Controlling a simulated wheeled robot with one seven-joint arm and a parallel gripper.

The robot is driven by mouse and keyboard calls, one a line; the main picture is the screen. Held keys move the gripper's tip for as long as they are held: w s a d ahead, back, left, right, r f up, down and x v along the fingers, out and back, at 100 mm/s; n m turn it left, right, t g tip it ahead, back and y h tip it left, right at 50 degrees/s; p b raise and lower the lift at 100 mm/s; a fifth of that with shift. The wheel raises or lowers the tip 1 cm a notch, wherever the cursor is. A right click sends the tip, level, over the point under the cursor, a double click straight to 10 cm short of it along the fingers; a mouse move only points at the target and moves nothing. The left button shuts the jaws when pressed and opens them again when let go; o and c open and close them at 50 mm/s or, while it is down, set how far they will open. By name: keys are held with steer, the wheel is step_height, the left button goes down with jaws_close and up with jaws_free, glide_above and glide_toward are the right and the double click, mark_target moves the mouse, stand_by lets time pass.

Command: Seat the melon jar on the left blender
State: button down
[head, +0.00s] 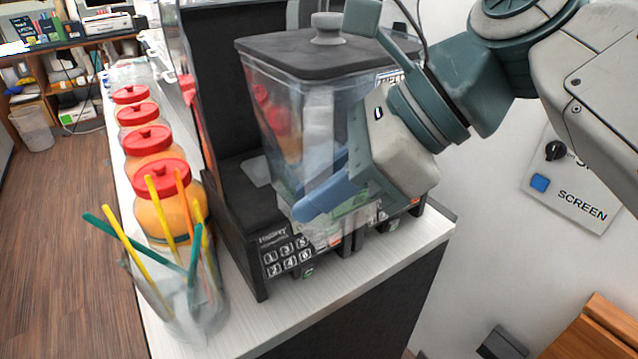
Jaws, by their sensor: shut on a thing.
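The melon jar (275,85) is a clear square pitcher with a dark lid and grey knob. Part of a printed label shows at its upper right. It is upright, in front of the tall black housing of the left blender (222,110). The left blender's base has a numbered keypad (287,257) on its front. My gripper (325,195), with blue fingers, comes in from the right and is shut on the jar low on its near side. My gripper hides the jar's lower right part. I cannot tell whether the jar's bottom touches the base.
Several orange-filled jars with red lids (160,180) line the counter at the left. A clear cup of coloured straws (180,295) stands at the front left, near the blender. Another base (400,218), mostly hidden, stands to the right. A wall panel marked SCREEN (570,185) is at the right.

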steer(key=shift+w+a+r, duration=0.1)
steer(key=shift+w+r, duration=0.05)
steer(key=shift+w, duration=0.2)
steer(key=w+a+f, duration=0.1)
steer(key=w+a, duration=0.4)
steer(key=w, duration=0.4)
steer(key=w+a+f, duration=0.1)
steer(key=w+a, duration=0.5)
steer(key=w, duration=0.3)
steer(key=shift+w+a+f, duration=0.15)
steer(key=shift+w+f, duration=0.05)
steer(key=shift+w, duration=0.05)
stand_by(0.9)
steer(key=shift+r+p, duration=0.15)
steer(key=shift+p, duration=0.3)
stand_by(0.8)
steer(key=shift+f+b, duration=0.3)
steer(key=shift+f, duration=1)
stand_by(1.8)
steer(key=c, duration=1.3)
jaws_free()
steer(key=shift+f, duration=0.1)
